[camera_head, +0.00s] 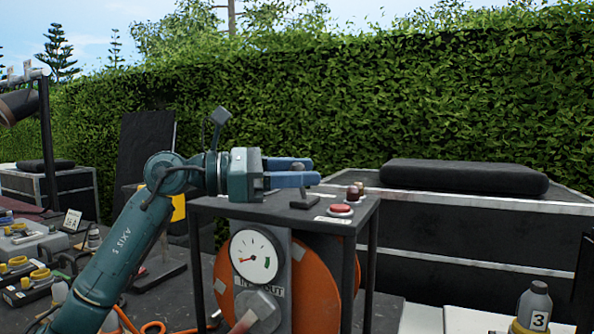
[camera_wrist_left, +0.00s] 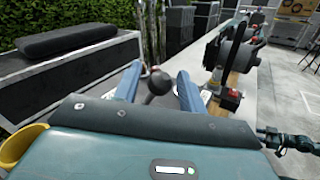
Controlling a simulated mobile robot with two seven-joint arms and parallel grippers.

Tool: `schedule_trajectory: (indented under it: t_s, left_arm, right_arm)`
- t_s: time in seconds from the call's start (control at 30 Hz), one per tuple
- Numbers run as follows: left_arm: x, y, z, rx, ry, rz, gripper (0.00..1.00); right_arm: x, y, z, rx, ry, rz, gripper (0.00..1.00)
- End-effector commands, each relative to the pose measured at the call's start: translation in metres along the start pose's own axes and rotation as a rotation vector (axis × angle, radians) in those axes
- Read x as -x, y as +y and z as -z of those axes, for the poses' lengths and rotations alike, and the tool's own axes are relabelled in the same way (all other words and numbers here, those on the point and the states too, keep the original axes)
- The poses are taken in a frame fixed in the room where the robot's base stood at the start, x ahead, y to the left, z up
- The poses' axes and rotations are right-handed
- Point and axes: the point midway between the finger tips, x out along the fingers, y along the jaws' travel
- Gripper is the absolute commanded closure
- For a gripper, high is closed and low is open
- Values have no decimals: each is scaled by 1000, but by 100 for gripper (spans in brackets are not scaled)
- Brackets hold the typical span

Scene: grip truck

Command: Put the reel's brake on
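The orange reel (camera_head: 317,283) stands in a dark frame, partly hidden behind a round gauge (camera_head: 256,256) and a grey post. On the frame's top, a small dark lever (camera_head: 304,201) stands on a base plate near a red button (camera_head: 341,210). My left gripper (camera_head: 293,172) reaches over the frame top from the left, its blue fingers level with the lever's upper end. In the left wrist view, the fingers are spread, and a dark round knob (camera_wrist_left: 158,81) shows between them with gaps at both sides. Whether this lever is the brake cannot be told. My right gripper is not in view.
Brown knobs (camera_head: 355,190) stand on the frame top's far edge. A black case with a dark cushion (camera_head: 463,177) is behind. Tools crowd the table at left, with an orange hose (camera_head: 150,327) near the front. A bottle marked 3 (camera_head: 535,307) stands at lower right.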

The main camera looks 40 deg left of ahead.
Motion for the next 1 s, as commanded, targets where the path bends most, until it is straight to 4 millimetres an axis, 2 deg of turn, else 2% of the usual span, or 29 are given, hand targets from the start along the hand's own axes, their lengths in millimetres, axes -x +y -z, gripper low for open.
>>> schedule_trajectory:
  t_s: [0.03, 0.5, 1.0]
  left_arm:
    - [0, 0, 0, 0, 0, 0, 63]
    - [0, 0, 0, 0, 0, 0, 100]
    - [-1, 3, -2, 30, 21, 4, 100]
  right_arm:
    - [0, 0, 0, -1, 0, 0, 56]
    - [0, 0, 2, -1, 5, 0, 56]
    - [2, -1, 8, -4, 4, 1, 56]
